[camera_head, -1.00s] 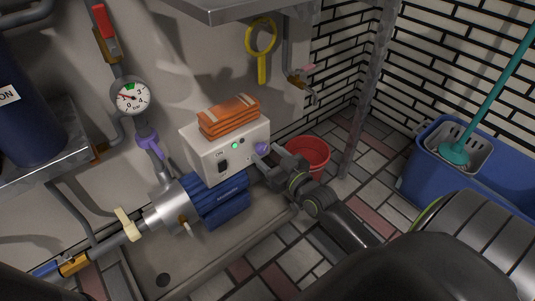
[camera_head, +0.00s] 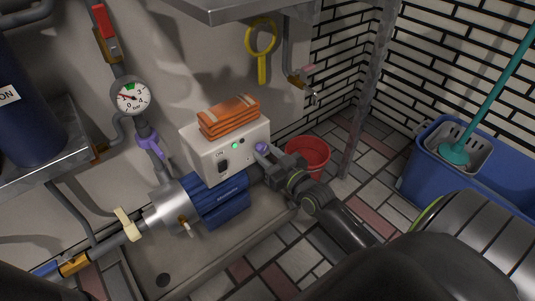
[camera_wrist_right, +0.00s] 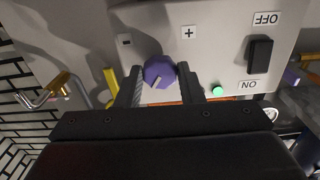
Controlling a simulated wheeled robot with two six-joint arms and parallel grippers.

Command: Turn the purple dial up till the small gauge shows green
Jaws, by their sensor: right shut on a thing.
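The purple dial (camera_head: 261,147) is on the front of a white control box (camera_head: 203,155), and it also shows in the wrist view (camera_wrist_right: 158,71) between plus and minus marks. My right gripper (camera_head: 266,154) is shut on the dial, one finger on each side in the wrist view (camera_wrist_right: 160,86). The small round gauge (camera_head: 130,97) on the wall has a white face with a green patch near the top. Its needle looks to point left, off the green, but is too small to read exactly. My left gripper is not in view.
A green lamp (camera_head: 235,146) and a black switch (camera_head: 223,166) sit beside the dial. Folded orange cloth (camera_head: 229,116) lies on the box. A blue pump (camera_head: 220,201) is below, a red bucket (camera_head: 308,154) behind the gripper. A purple lever (camera_head: 151,145) hangs under the gauge.

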